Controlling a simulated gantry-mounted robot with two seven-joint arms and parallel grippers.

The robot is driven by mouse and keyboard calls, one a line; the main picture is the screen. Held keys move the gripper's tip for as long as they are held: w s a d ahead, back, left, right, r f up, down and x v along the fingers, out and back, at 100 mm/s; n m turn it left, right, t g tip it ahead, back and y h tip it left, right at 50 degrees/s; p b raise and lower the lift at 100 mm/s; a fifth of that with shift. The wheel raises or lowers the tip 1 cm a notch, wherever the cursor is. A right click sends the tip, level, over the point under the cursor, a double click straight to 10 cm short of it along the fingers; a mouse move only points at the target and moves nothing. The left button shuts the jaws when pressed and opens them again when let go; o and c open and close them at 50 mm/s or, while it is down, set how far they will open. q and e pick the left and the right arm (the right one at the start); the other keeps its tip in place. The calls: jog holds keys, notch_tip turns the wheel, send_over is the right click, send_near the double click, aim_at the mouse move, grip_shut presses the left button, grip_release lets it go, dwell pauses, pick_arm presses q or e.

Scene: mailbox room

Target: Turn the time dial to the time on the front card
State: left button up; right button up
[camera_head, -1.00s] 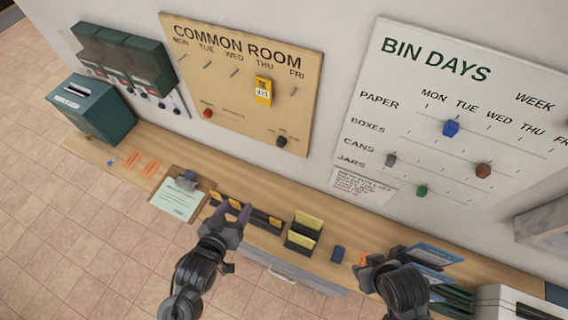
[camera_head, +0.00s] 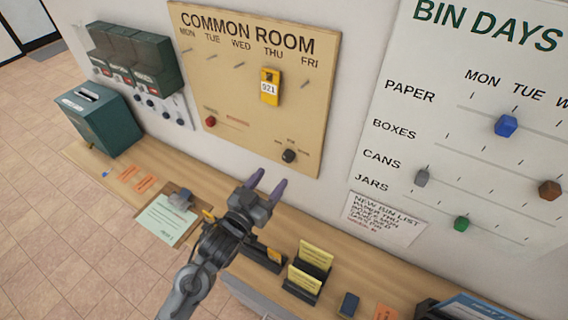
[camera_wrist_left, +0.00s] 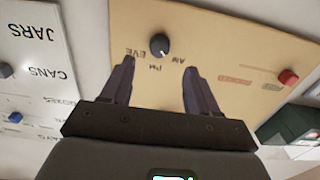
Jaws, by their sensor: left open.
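The time dial (camera_head: 289,156) is a round black knob at the lower right of the tan COMMON ROOM board (camera_head: 225,100). In the left wrist view the dial (camera_wrist_left: 159,45) appears upside down, with AM, PM and EVE lettered around it. A pale mark shows on its lower-right side there, between PM and AM. My left gripper (camera_head: 267,182) is open and empty, its purple fingers pointing at the board just below the dial, apart from it. Yellow cards (camera_head: 316,256) stand in a black holder on the shelf; their writing is too small to read. My right gripper is out of view.
A yellow tag (camera_head: 270,87) marked 921 hangs under THU. A red knob (camera_head: 209,121) sits at the board's lower left. The BIN DAYS board (camera_head: 440,130) with coloured knobs is to the right. A clipboard (camera_head: 168,221) and a green box (camera_head: 98,118) are left on the shelf.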

aim_at(286, 159)
pick_arm(q)
jog(key=x, duration=0.7)
jog(key=shift+w+d, duration=0.2)
jog(key=shift+w, duration=0.1)
jog(key=c, duration=1)
jog(key=shift+c, duration=0.2)
